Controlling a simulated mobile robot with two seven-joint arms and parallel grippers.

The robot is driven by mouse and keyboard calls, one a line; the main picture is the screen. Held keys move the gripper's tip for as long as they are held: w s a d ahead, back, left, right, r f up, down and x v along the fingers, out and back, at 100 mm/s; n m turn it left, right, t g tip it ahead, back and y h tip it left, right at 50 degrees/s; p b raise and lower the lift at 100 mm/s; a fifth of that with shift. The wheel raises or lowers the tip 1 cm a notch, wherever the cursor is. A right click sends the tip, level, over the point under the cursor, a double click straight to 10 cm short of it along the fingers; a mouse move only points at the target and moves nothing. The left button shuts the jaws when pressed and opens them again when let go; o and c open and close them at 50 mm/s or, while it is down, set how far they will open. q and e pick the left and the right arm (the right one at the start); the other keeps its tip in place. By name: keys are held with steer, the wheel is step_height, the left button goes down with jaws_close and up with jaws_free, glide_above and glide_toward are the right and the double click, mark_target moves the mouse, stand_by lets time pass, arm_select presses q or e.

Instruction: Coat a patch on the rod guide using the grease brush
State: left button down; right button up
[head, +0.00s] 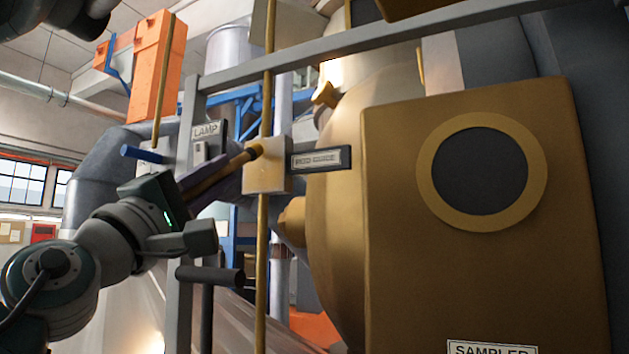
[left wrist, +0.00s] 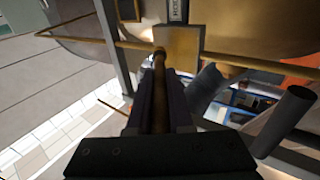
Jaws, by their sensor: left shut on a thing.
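The rod guide (head: 270,178) is a tan block around a vertical yellow rod (head: 262,260), with a dark "ROD GUIDE" label (head: 321,158) to its right. In the left wrist view the block (left wrist: 184,46) is at the top centre. My left gripper (head: 222,178) is shut on the grease brush (head: 232,164), a brown stick pointing up and right. Its tip meets the block's upper left part in the head view. The brush (left wrist: 159,72) lies between the dark fingers in the left wrist view, its tip at the block's edge. Whether it touches is unclear. My right gripper is not in view.
A grey frame post (head: 186,130) stands just left of the guide. A dark cylindrical bar (head: 210,275) sticks out below my gripper. A "LAMP" label (head: 206,130) and a blue handle (head: 143,153) are near my wrist. A large tan panel (head: 400,270) fills the right.

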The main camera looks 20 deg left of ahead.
arm_select(q)
steer(key=shift+w, duration=0.35)
steer(key=shift+d, duration=2)
steer(key=a, duration=0.4)
steer(key=shift+b, duration=0.4)
